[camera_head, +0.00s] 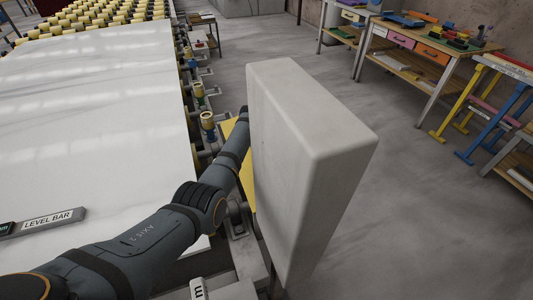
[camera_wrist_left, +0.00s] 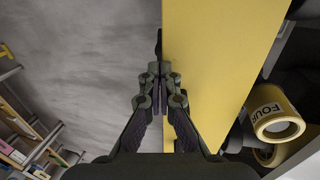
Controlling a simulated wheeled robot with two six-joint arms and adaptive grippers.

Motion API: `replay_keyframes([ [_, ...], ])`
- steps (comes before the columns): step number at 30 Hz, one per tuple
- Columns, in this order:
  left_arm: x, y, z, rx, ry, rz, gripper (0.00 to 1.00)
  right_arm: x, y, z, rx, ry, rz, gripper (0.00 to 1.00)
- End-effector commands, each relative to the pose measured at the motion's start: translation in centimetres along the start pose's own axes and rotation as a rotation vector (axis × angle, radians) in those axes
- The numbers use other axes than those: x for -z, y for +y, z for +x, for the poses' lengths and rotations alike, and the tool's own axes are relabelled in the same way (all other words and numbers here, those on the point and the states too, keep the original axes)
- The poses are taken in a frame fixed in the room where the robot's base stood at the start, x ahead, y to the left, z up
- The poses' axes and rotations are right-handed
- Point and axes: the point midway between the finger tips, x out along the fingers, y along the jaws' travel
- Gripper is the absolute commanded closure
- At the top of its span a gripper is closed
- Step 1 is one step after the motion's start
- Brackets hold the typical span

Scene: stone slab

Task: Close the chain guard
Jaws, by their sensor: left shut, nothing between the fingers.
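The yellow panel, which looks like the chain guard, fills the middle of the left wrist view (camera_wrist_left: 220,60). In the head view only a strip of the yellow panel (camera_head: 246,178) shows, between my left arm and a large pale grey box. My left gripper (camera_wrist_left: 160,80) is shut and empty, with its fingers along the panel's left edge. I cannot tell whether they touch it. A small dark piece (camera_wrist_left: 158,42) shows at that edge just beyond the fingers. In the head view the grey box hides the gripper. My right gripper is not in view.
The pale grey box (camera_head: 305,150) stands upright close to my left arm. A white slab (camera_head: 95,95) lies on the left with a level bar (camera_head: 45,223) on it. A yellow roller (camera_wrist_left: 275,115) marked "FOUR" is right of the panel. Open floor (camera_head: 430,210) lies to the right.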

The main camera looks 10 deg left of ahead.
Motion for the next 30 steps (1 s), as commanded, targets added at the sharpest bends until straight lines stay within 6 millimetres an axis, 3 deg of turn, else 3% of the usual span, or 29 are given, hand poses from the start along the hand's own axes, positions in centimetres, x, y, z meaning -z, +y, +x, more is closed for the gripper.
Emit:
replay_keyframes([
  [10,0.0,-0.2,1.8,-0.002,-0.001,0.0,1.0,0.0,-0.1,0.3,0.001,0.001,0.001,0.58],
  [30,0.0,-0.2,2.0,-0.003,-0.002,-0.001,1.0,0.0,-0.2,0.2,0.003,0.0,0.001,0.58],
])
